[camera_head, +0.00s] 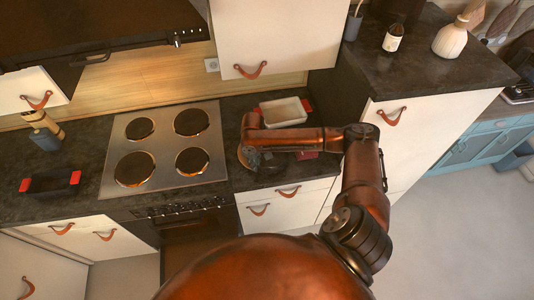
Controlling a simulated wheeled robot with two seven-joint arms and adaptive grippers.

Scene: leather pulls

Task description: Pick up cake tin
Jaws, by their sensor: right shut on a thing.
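My right arm reaches across the counter from the right, and its gripper (250,160) is at the counter right of the hob. It is shut on a dark tin (272,163), mostly hidden under my arm; a red handle (306,155) shows at its right end. I cannot tell whether this tin rests on the counter or is lifted. A pale rectangular tin (283,111) with red handles stands just behind my forearm. A black rectangular tin (50,183) with red handles sits on the counter at the left. My left gripper is not in view.
A steel hob (164,147) with dark round plates lies left of the gripper. A wooden-topped holder (45,133) stands at the far left. A tall cabinet (430,120) at the right carries a jar (393,38) and a vase (450,39). An overhead cupboard (280,35) hangs above the counter.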

